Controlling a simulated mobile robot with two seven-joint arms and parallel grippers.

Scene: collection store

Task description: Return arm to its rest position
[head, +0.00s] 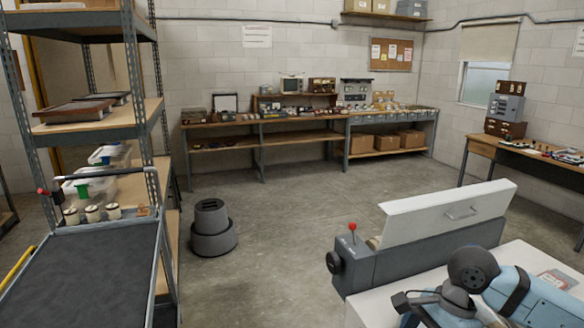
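My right arm (522,298) shows in the lower right corner of the head view, with light blue links and a round dark joint. It lies over a white-topped surface, close in front of a grey machine (405,258). Dark parts at the near end of the arm (430,303) are cut by the bottom edge. I cannot make out two fingertips there or whether anything is held. My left arm and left gripper are out of view.
The grey machine has a raised white panel (450,213) and a red-knobbed lever (352,229). At left stand a metal shelf (100,123) and a dark-topped cart (85,270). A grey stepped stool (212,229) stands on open floor (285,235). Workbenches line the back.

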